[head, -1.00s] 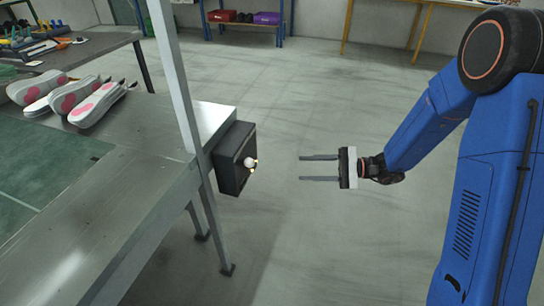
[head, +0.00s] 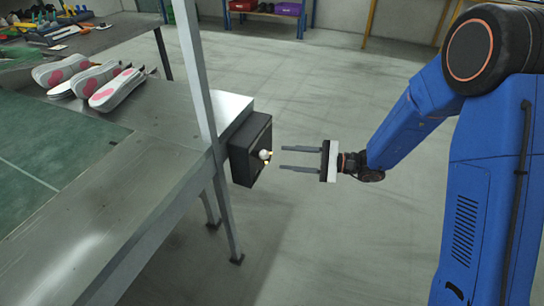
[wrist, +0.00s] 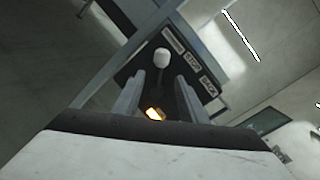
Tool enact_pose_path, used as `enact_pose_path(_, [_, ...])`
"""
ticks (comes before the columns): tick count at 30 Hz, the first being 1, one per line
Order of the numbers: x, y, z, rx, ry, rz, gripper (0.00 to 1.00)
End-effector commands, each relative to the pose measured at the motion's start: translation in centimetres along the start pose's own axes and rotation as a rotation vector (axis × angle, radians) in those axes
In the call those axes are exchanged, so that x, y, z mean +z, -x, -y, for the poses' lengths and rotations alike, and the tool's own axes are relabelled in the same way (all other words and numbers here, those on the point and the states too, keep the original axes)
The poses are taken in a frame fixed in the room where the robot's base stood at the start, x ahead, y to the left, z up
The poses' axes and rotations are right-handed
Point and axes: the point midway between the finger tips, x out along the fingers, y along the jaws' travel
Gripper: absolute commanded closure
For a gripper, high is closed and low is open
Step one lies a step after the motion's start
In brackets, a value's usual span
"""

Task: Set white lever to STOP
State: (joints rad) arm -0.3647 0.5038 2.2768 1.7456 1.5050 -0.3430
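The white lever (head: 265,154) has a round white knob and sits on the face of a dark control box (head: 243,150) fixed to the end of the metal table. In the wrist view the knob (wrist: 162,57) shows beyond my fingertips, between them, with labels to its right, one of which seems to read STOP (wrist: 193,63). A small lit orange-yellow part (wrist: 154,114) is below the knob. My gripper (head: 282,157) is open and empty, its two fingers pointing at the box, with a small gap to the knob.
The metal table (head: 150,165) with an upright post (head: 195,75) fills the left. Several shoe soles (head: 90,80) lie on it. A shelf with red and purple boxes (head: 290,9) stands at the back. The floor to the right of the box is clear.

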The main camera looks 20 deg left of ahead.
Motion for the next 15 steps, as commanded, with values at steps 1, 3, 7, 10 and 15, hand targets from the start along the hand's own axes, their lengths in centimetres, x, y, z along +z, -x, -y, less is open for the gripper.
enact_pose_path(1, [0.1, -0.9, -0.1, 0.003, 0.0, 0.002, 0.62])
enact_pose_path(3, [0.1, -2.0, 0.0, 0.002, 0.001, 0.003, 0.62])
enact_pose_path(7, [0.1, -3.9, 0.0, 0.002, 0.001, 0.002, 0.62])
enact_pose_path(10, [0.1, -4.9, -0.1, 0.002, 0.001, 0.001, 0.62])
enact_pose_path(15, [0.0, -5.9, 0.0, 0.0, 0.001, 0.001, 0.62])
